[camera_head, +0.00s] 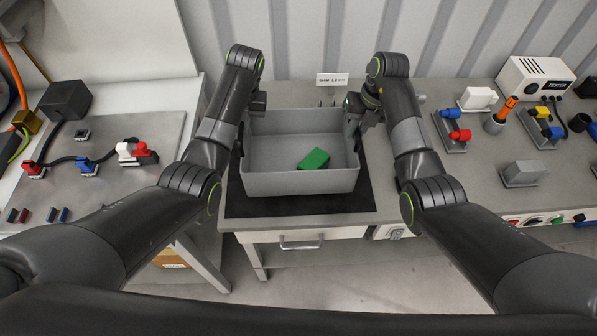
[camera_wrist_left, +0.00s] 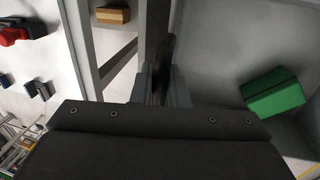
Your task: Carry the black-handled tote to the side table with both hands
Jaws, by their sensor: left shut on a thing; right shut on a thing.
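The grey tote (camera_head: 300,184) is in the middle of the head view, over a black mat on the bench. A green block (camera_head: 314,159) lies inside it; the block also shows in the left wrist view (camera_wrist_left: 273,93). My left gripper (camera_head: 243,122) is shut at the tote's left side, on its black handle (camera_wrist_left: 164,65). My right gripper (camera_head: 357,118) is shut at the tote's right side, where the arm mostly hides the handle. The tote looks about level. I cannot tell for certain whether its bottom touches the mat.
The black mat (camera_head: 300,204) lies on the grey bench. A left table (camera_head: 110,180) holds connectors and a black box (camera_head: 66,101). Colored connectors, an orange-handled tool (camera_head: 501,115) and a white unit (camera_head: 536,80) stand at right. A small sign (camera_head: 332,79) stands behind the tote.

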